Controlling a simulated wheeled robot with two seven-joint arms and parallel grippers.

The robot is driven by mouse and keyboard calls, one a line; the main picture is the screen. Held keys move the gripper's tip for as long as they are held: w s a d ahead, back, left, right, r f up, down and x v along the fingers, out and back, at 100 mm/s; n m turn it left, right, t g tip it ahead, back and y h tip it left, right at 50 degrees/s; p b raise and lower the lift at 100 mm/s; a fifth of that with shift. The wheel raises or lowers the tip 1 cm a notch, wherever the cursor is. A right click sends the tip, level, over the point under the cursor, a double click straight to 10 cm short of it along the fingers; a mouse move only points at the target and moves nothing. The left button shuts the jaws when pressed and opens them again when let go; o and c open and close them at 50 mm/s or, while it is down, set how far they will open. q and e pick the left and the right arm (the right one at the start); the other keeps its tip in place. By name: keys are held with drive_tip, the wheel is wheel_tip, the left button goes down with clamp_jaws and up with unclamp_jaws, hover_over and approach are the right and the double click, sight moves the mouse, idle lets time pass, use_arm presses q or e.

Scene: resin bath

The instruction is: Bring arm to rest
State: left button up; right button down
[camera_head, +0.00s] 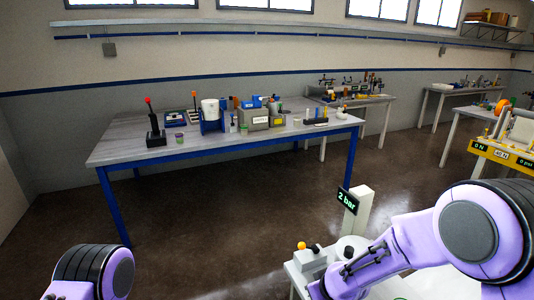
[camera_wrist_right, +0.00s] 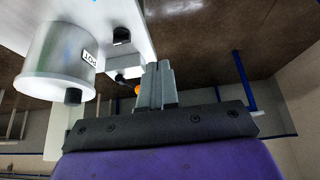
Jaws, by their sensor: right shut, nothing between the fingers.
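My right arm (camera_head: 410,240), purple with dark grey joints, reaches in from the right in the head view, over a pale bench at the bottom. In the right wrist view my right gripper (camera_wrist_right: 158,70) is shut, its two grey fingers side by side with nothing between them. A grey cylindrical vessel (camera_wrist_right: 58,62) with a small label is left of the fingers there. An orange knob (camera_wrist_right: 138,89) shows just beside the fingers; I cannot tell whether they touch. A purple link of my left arm (camera_head: 95,270) is at the lower left in the head view; its gripper is out of view.
A post carries a "2 bar" display (camera_head: 347,201) beside my right arm. A small grey box (camera_head: 308,259) with an orange knob stands left of it. A long blue-edged table (camera_head: 120,148) holds several items farther back. A yellow-fronted bench (camera_head: 500,154) is at right. Floor between is clear.

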drive_tip(key=s+d+f+m+g+h, duration=0.1)
drive_tip(key=s+d+f+m, duration=0.35)
drive_tip(key=s+f, duration=0.35)
drive_tip(key=s+d+f+m+h, duration=0.25)
drive_tip(key=s+d+f, duration=0.35)
drive_tip(key=s, duration=0.5)
drive_tip(key=s+d+f+m+g+h, duration=0.15)
drive_tip(key=s+d+m, duration=0.3)
drive_tip(key=s, duration=0.65)
use_arm(q)
wheel_tip(320, 180, down, 11)
drive_tip(key=b, duration=1)
drive_tip(key=shift+w+r, duration=0.2)
drive_tip(key=shift+w, duration=0.05)
use_arm(e)
wheel_tip(320, 180, down, 10)
drive_tip(key=s+d, duration=0.1)
drive_tip(key=shift+s+d, duration=0.15)
drive_tip(key=shift+d, duration=0.15)
